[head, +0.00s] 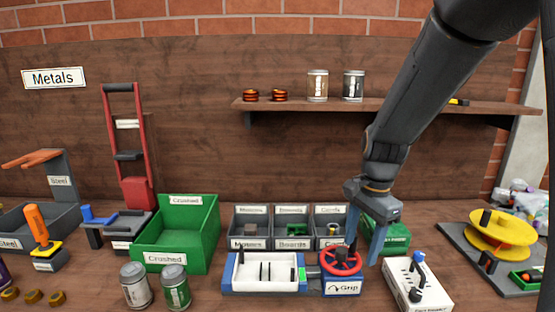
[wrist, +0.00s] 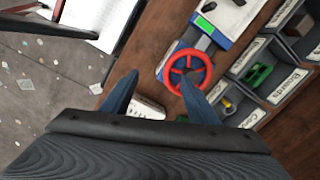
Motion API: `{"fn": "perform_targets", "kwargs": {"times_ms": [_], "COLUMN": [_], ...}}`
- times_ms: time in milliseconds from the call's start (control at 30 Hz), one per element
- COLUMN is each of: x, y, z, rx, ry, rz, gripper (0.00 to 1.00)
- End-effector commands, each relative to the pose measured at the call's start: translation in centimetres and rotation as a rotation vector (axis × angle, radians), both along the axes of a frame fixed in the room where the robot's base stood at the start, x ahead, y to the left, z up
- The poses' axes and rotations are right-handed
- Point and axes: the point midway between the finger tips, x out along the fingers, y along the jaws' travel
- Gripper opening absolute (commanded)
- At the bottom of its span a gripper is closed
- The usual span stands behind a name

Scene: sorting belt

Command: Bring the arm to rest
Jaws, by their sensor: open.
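My gripper (head: 364,240) hangs at the right of the bench in the head view, pointing down with its two blue-grey fingers apart. Nothing shows between the fingers. In the wrist view the gripper (wrist: 158,92) is also open. The red handwheel (head: 341,261) of the white and blue vise marked "Grip" stands just left of the fingers in the head view. In the wrist view the wheel (wrist: 187,69) lies beyond the right fingertip; I cannot tell whether they touch. My arm reaches down from the upper right.
A white switch box (head: 416,288) stands right of the gripper, and a green case (head: 392,238) behind it. Grey labelled bins (head: 250,243) and a green "Crushed" bin (head: 150,247) stand to the left. Two cans stand at the front. A wall shelf (head: 420,106) holds more cans. A yellow reel stands far right.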

Motion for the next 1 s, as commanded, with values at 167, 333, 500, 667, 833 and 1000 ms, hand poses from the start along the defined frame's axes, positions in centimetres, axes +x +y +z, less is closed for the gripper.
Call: {"fn": "perform_targets", "kwargs": {"times_ms": [167,333,500,667,833,1000], "x": [-5.8,-10.7,-13.6,-14.3,-14.3,-14.3], "y": [0.6,0.8,0.9,0.8,0.8,0.8], "z": [-4.2,-7.2,-8.9,-9.2,-9.2,-9.2], "rx": [-0.035,-0.059,-0.07,-0.074,-0.074,-0.074], "ry": [-0.011,-0.019,-0.021,-0.022,-0.022,-0.022], "rz": [0.447,0.837,1.07,1.13,1.13,1.13], "gripper": [0.54,0.54,0.54,0.54,0.54,0.54]}}
